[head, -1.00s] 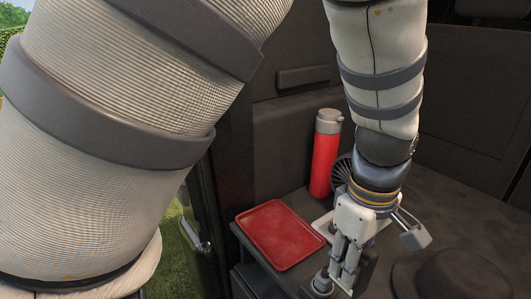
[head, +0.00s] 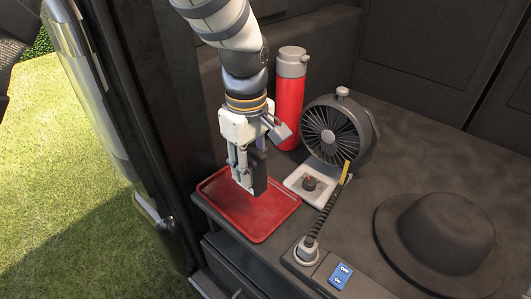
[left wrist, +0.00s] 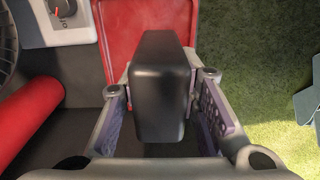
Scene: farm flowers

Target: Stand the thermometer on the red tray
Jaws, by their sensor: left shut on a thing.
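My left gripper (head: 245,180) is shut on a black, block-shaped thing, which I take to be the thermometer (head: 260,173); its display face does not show. It is held upright over the red tray (head: 262,226), in the back part of it. I cannot tell whether its bottom touches the tray. In the left wrist view the black thermometer (left wrist: 160,88) stands between the two fingers (left wrist: 160,120), with the red tray (left wrist: 122,30) behind it. My right gripper is not in view.
A red flask (head: 290,105) stands behind the tray. A black fan (head: 335,130) and a white plate with a knob (head: 309,184) are to the right. A lever (head: 320,215), a blue switch (head: 341,276) and a dark hat (head: 435,235) lie further right. Grass is beyond the left edge.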

